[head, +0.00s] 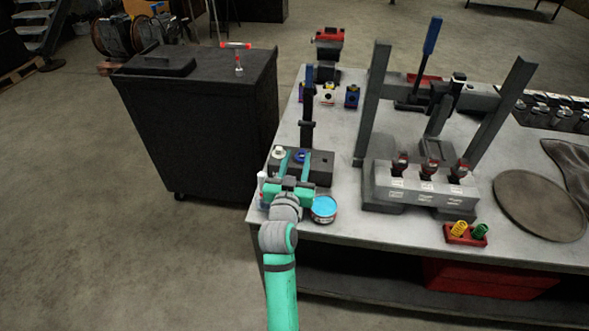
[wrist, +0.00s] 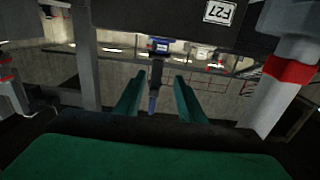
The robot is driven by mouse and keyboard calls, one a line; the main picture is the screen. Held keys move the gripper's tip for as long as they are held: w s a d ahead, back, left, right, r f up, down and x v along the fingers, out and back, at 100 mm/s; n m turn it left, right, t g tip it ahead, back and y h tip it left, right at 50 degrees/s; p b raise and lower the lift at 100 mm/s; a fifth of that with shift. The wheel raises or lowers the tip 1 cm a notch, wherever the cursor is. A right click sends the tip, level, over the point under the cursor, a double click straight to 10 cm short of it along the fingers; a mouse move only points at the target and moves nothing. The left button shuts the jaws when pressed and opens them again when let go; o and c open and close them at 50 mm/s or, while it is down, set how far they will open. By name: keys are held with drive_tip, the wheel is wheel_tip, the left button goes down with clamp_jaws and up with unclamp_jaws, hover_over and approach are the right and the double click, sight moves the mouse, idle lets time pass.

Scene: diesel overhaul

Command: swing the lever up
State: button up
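Two blue-topped levers show in the head view. One is a long blue-handled lever (head: 432,37), upright on the frame at the back of the bench. The other is a dark post with a blue top (head: 308,78), standing beyond my gripper. My gripper (head: 297,157) is at the bench's left front, over a dark block with round fittings (head: 318,167). Its teal fingers are apart and hold nothing. In the wrist view, my gripper (wrist: 159,77) is open, with a dark, blue-tipped bar (wrist: 154,98) in line with the gap. I cannot tell whether the bar lies between the fingers.
A light-blue-topped tin (head: 324,207) stands just right of my gripper. A grey block with several red-topped parts (head: 425,187) and a red holder with springs (head: 466,234) are farther right. A black cabinet (head: 205,125) stands left of the bench. Floor at the front left is clear.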

drive_tip(key=s, duration=0.5)
drive_tip(key=shift+s+a, duration=0.4)
